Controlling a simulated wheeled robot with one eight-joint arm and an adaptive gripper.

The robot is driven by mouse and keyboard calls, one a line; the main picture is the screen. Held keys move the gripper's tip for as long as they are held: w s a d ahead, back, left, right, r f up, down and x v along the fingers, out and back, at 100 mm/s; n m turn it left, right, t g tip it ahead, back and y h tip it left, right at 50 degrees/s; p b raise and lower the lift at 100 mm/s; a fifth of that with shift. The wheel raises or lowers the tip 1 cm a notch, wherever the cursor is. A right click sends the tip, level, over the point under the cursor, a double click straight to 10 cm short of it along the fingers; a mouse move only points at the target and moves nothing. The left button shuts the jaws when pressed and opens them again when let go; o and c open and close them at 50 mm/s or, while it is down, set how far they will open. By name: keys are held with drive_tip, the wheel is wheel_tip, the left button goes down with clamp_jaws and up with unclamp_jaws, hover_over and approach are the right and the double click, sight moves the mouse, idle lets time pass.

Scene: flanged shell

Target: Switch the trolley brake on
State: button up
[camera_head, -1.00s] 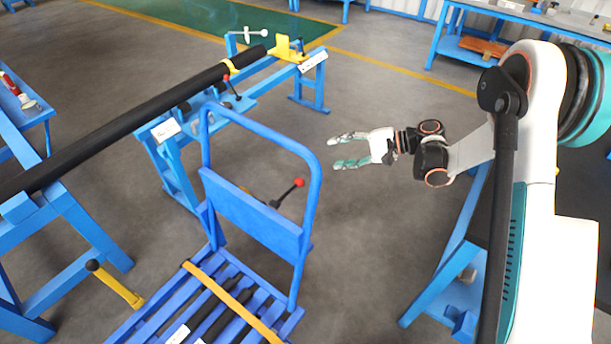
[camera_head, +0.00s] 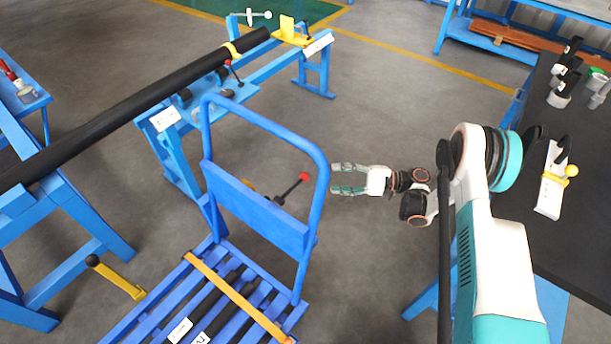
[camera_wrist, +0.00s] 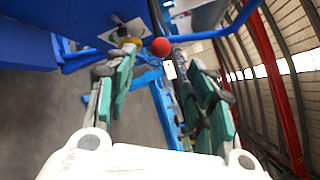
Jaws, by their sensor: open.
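The blue trolley (camera_head: 255,212) stands in the middle of the head view, with a tall looped handle and a slatted deck. A black lever with a red ball knob (camera_head: 304,177) sticks out behind its handle panel; I take it for the brake lever. My gripper (camera_head: 336,179) is open and empty, just right of the handle's upright, its fingers pointing left toward the knob. In the wrist view the red knob (camera_wrist: 160,47) shows between and beyond the fingertips of my gripper (camera_wrist: 163,66), with no visible contact. The lever's base is mostly hidden.
A black pipe (camera_head: 130,108) lies across blue stands on the left. A yellow lever with a black knob (camera_head: 118,278) is left of the deck. A black-topped bench (camera_head: 575,235) with tools stands at right. Open floor (camera_head: 385,110) lies behind my gripper.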

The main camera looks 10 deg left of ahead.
sight(304, 177)
drive_tip(key=shift+s+a+b, duration=0.35)
drive_tip(key=shift+a+b, duration=0.1)
drive_tip(key=shift+a, duration=1.4)
drive_tip(key=shift+s+a+b, duration=0.4)
drive_tip(key=shift+a, duration=1.4)
drive_tip(key=shift+s+a+b, duration=0.35)
drive_tip(key=shift+a+b, duration=0.1)
drive_tip(key=shift+a, duration=1.4)
clamp_jaws()
